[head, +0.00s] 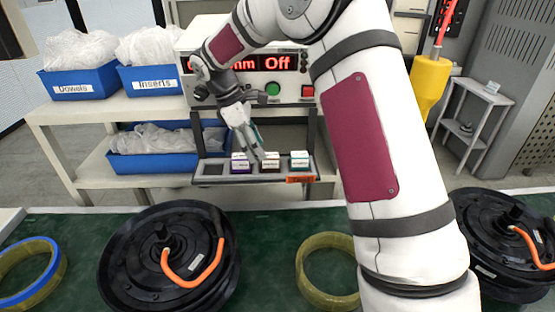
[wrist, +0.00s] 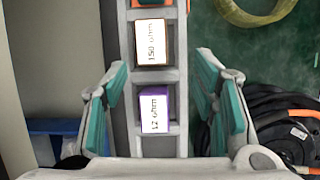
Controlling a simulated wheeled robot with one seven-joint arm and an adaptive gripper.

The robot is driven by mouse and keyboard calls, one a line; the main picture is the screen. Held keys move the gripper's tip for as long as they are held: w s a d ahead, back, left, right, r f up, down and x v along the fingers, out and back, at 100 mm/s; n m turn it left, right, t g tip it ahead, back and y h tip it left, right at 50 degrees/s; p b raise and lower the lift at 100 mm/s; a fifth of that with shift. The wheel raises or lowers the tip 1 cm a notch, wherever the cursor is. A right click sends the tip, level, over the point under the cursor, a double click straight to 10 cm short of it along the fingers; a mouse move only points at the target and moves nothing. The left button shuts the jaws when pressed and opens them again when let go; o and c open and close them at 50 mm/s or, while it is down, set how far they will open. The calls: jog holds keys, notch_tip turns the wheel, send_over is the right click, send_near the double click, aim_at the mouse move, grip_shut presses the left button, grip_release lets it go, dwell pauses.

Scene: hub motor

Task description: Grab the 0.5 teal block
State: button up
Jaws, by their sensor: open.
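The teal block (head: 299,160) with a white top sits in the right part of the grey tray (head: 213,181) in the head view. I do not see this block in the wrist view. A purple block (head: 240,167) and a brown block (head: 269,166) sit to its left. In the wrist view the purple block (wrist: 155,108) reads 12 ohm and the brown block (wrist: 152,42) reads 150 ohm. My gripper (head: 255,150) is above the tray, near the purple and brown blocks. In the wrist view my gripper (wrist: 164,70) is open and empty, its teal-padded fingers either side of the tray strip.
A control box (head: 290,65) with a red display stands behind the tray. Blue bins (head: 80,84) with bagged parts stand at the left. Black hub motors (head: 135,258) and a yellow ring (head: 308,287) lie on the green table in front. An orange label (head: 300,179) marks the tray's front right.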

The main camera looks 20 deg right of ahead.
aim_at(299, 154)
jog(key=shift+w+a+f+n, duration=0.15)
jog(key=shift+w+f, duration=0.2)
jog(key=shift+f, duration=0.1)
jog(key=shift+w+a+f+n, duration=0.1)
jog(key=shift+w+f+n, duration=0.05)
jog(key=shift+w+f, duration=0.2)
jog(key=s+d, duration=0.1)
jog(key=d, duration=0.1)
jog(key=s+d+p, duration=0.1)
jog(key=d, duration=0.1)
jog(key=s+d, duration=0.1)
jog(key=d, duration=0.2)
jog(key=shift+f+p, duration=0.1)
jog(key=shift+p, duration=0.3)
jog(key=d, duration=0.1)
jog(key=s+d, duration=0.1)
jog(key=d+p, duration=0.1)
jog(key=shift+s+d, duration=0.25)
jog(key=shift+d, duration=0.05)
jog(key=shift+x, duration=1.1)
jog(key=shift+d+f, duration=0.3)
jog(key=shift+f, duration=0.15)
grip_shut()
